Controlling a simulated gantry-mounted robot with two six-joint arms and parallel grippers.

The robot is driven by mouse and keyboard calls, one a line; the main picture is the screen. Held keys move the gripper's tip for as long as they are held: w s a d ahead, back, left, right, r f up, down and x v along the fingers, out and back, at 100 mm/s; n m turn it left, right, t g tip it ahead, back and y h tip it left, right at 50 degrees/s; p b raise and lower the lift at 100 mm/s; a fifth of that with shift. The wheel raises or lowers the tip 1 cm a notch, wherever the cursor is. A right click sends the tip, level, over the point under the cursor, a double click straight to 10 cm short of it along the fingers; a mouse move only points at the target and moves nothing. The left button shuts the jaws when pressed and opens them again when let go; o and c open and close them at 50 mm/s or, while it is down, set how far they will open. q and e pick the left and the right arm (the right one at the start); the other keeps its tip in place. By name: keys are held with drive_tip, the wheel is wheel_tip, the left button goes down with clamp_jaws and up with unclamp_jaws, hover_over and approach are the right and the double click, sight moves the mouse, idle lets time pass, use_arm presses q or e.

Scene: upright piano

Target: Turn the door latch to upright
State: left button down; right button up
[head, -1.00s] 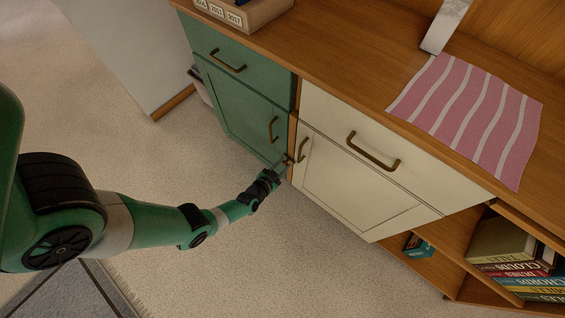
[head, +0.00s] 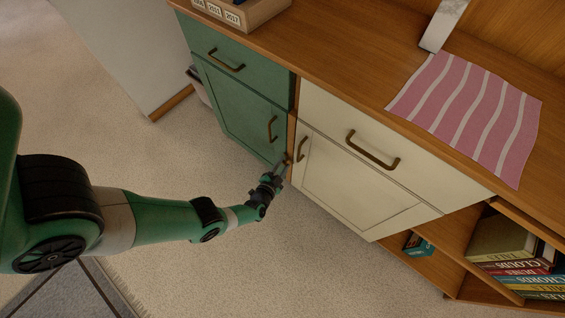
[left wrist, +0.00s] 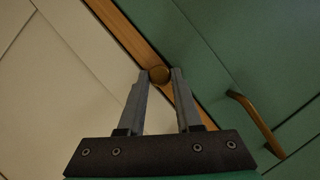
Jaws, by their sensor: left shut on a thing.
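The door latch (left wrist: 160,75) is a small brown piece on the wooden strip between the green and the cream doors. In the head view it (head: 289,157) is small and partly hidden by my fingers. My left gripper (head: 282,166) reaches it from the front left. In the left wrist view the left gripper's fingertips (left wrist: 160,76) are shut on the latch, one on each side. The latch's angle is hard to tell, as only its end shows. My right gripper is not in view.
The green door (head: 238,115) and the cream door (head: 345,186) are closed, each with a brass handle close to the latch. Drawers sit above them. A striped pink cloth (head: 470,115) lies on the cabinet top. The carpet in front is clear.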

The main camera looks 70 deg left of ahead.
use_arm(q)
drive_tip(key=c, duration=0.6)
unclamp_jaws()
drive_tip(key=shift+p+v, duration=3.3)
drive_tip(key=shift+v, duration=2.5)
